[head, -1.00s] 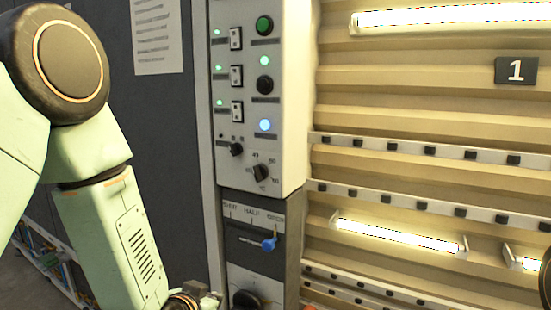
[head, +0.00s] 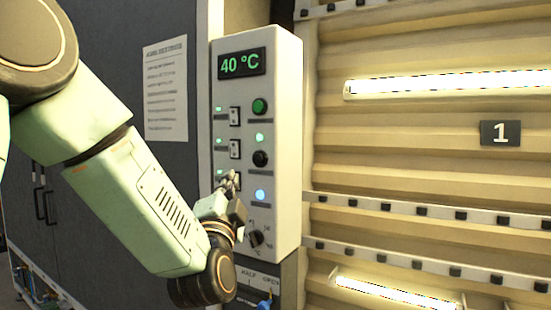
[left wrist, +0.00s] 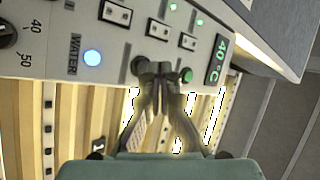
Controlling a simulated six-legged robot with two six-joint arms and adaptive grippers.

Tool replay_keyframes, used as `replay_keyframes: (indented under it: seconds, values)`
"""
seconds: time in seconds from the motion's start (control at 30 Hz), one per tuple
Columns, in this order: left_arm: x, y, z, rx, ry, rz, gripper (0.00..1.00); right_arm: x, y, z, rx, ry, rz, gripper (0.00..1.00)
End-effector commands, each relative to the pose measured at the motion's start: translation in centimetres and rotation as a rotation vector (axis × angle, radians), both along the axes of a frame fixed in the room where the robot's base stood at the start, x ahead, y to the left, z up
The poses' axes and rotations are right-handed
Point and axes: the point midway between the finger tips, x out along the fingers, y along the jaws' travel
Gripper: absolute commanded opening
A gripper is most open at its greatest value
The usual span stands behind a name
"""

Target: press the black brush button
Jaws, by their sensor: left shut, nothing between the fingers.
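The black button (head: 260,158) is a round knob on the white control panel (head: 285,140), below a green button (head: 259,106) and above a blue light (head: 260,195). Its label is too small to read. My left gripper (head: 231,178) is shut and empty. In the head view its tips are in front of the panel, left of and slightly below the black button. In the left wrist view the shut fingertips (left wrist: 156,68) overlap the panel between the black button (left wrist: 138,66) and the green button (left wrist: 186,76). I cannot tell whether they touch anything.
A display (head: 242,64) reads 40 °C. Rocker switches (head: 235,149) line the panel's left side. A temperature dial (head: 256,238) and a blue-handled lever (head: 264,304) are lower down. The ribbed washer wall with lit tubes (head: 440,85) stands to the right.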

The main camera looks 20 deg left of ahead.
Motion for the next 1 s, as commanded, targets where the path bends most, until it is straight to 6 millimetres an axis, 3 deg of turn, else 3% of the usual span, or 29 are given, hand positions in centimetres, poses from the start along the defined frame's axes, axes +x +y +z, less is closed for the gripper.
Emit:
replay_keyframes:
  seconds: [0.13, 0.33, 0.8, 1.0]
  values:
    - [-1.1, 0.9, 1.8, 0.186, -0.013, 0.144, 0.0, 0.0, 0.0, -0.1, 0.0, 0.001, -0.001, 0.4]
    - [-2.0, 1.7, 2.8, 0.33, 0.008, 0.259, 0.0, 0.0, 0.0, -0.1, 0.0, 0.001, 0.0, 0.4]
    - [-1.9, 1.6, 2.8, 0.363, 0.025, 0.277, 0.0, 0.0, 0.0, -0.1, 0.0, 0.0, 0.0, 0.4]
    - [-0.5, 1.3, 2.8, 0.367, 0.024, 0.276, 0.0, 0.0, 0.0, -0.2, 0.0, 0.0, 0.0, 0.4]
